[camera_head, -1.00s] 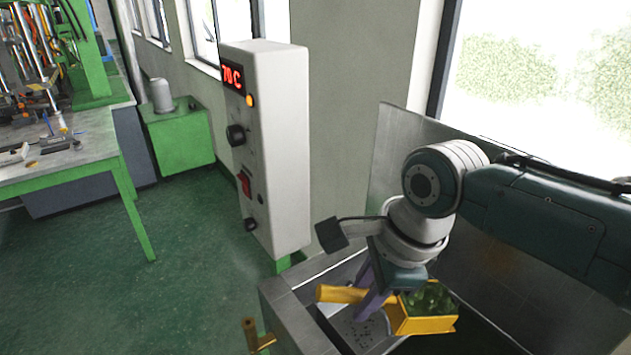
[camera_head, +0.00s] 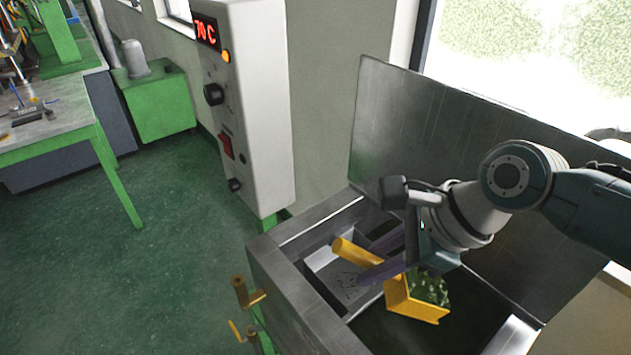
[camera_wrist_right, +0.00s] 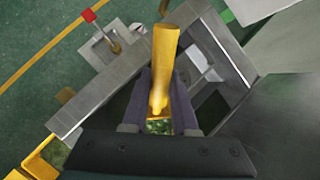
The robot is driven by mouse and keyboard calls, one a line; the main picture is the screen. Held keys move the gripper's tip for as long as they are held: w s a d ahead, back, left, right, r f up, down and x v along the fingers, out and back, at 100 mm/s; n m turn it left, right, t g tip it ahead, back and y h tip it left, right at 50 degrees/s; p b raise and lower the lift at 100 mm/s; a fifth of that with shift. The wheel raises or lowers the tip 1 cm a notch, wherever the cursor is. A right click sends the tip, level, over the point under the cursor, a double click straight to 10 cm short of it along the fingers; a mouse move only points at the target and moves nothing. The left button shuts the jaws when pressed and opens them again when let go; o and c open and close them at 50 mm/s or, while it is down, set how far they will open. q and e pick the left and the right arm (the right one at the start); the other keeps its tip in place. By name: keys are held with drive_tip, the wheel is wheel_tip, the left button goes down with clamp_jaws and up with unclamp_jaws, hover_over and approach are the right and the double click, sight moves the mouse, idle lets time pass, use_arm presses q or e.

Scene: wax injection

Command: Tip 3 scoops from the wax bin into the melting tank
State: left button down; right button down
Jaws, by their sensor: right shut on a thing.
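My right gripper (camera_head: 385,262) is shut on the handle of a yellow scoop (camera_head: 357,254). The scoop's box-shaped end (camera_head: 412,308) holds green wax bits (camera_head: 430,289) and looks roughly level. The scoop is above the open metal melting tank (camera_head: 300,310). In the right wrist view the scoop handle (camera_wrist_right: 165,50) is between my purple fingers (camera_wrist_right: 160,98), with green bits below it. A yellow edge with green bits (camera_wrist_right: 40,160) shows at the lower left there; I cannot tell whether it is the wax bin. My left gripper is not in view.
The tank's raised lid (camera_head: 430,140) stands behind the arm. A white control box (camera_head: 250,110) reading 70 C stands left of the tank. Brass taps (camera_head: 248,293) stick out from the tank's near-left side. Open green floor (camera_head: 170,270) lies left.

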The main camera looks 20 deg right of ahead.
drive_tip(key=shift+d+y+b, duration=0.3)
drive_tip(key=shift+s+d+r+t+y, duration=0.2)
drive_tip(key=shift+d+r+t+y, duration=0.25)
drive_tip(key=shift+r, duration=0.2)
drive_tip(key=shift+s+d+r+y+b, duration=0.15)
drive_tip(key=shift+d+r+y+b, duration=0.2)
drive_tip(key=shift+y+b, duration=0.2)
drive_tip(key=d+y+b, duration=0.1)
drive_tip(key=d+r+t+y+b, duration=0.1)
drive_tip(key=shift+s+d+r+m+b, duration=0.15)
drive_tip(key=shift+s+m+b, duration=0.15)
drive_tip(key=shift+s+b, duration=0.1)
drive_tip(key=shift+d+r+y, duration=0.25)
drive_tip(key=shift+r+y, duration=0.05)
drive_tip(key=shift+y, duration=0.1)
